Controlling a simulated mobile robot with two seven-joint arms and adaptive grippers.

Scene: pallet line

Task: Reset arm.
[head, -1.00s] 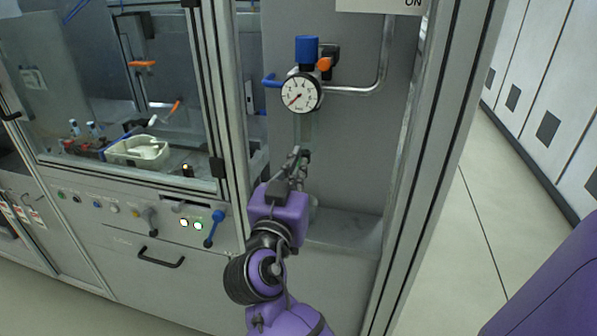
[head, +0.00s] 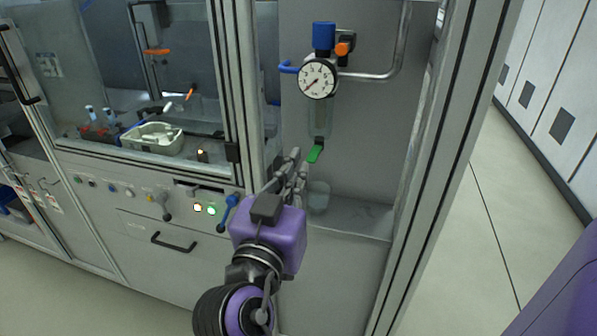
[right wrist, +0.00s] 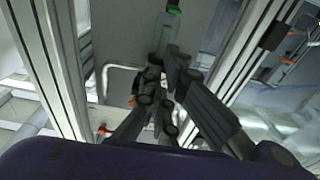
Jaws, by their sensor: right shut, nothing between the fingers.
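My right gripper (head: 294,162) is shut and empty in front of the open bay at the centre of the head view. Its fingers point up, just below and left of a green lever (head: 316,152). The lever hangs under a clear bowl (head: 320,119) below a round white pressure gauge (head: 318,79). In the right wrist view the dark fingers of my right gripper (right wrist: 168,62) fill the middle. The green lever (right wrist: 174,10) shows at the top edge there, apart from the fingers. My left gripper is not in view.
A blue knob (head: 324,35) tops the regulator, with an orange part beside it. A panel with lit buttons and a blue lever (head: 228,212) lies left of my gripper. A metal frame post (head: 440,150) stands right. A clear cup (head: 319,196) sits on the bay's ledge.

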